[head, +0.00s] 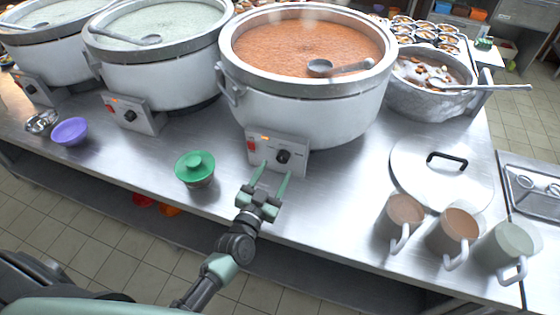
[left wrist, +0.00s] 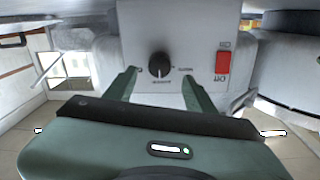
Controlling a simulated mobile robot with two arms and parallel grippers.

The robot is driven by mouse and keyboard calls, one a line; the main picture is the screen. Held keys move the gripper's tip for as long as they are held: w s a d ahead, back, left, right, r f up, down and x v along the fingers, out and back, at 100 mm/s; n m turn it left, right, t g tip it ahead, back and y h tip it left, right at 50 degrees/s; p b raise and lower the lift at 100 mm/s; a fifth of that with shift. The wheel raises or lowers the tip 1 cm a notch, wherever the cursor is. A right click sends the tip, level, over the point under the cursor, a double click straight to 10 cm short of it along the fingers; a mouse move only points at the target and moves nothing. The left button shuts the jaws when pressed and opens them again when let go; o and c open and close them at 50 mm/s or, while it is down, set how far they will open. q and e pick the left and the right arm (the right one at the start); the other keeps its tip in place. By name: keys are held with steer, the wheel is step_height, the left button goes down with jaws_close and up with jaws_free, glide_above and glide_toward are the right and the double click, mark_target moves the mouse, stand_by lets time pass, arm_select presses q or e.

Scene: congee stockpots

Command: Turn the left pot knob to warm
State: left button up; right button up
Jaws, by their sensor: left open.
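My left gripper (head: 274,171) is open in front of the control box (head: 263,144) on the orange-soup pot (head: 305,105). In the left wrist view the knob (left wrist: 160,65) lies just beyond and between the spread fingertips (left wrist: 160,80). No contact shows. The knob's pale pointer line faces down in that view; its label is too small to read surely. Two pale-soup pots stand to the left, one in the middle (head: 160,75) and one far left (head: 50,55), each with its own knob box.
A purple bowl (head: 70,131) is further left. Mugs (head: 405,215), a pot lid (head: 440,175) and a metal pan (head: 430,95) are to the right. The steel counter front by the gripper is clear.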

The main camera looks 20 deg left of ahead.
mark_target(282, 160)
arm_select(q)
steer(key=shift+w+d, duration=0.2)
steer(key=shift+w, duration=2.1)
jaws_close()
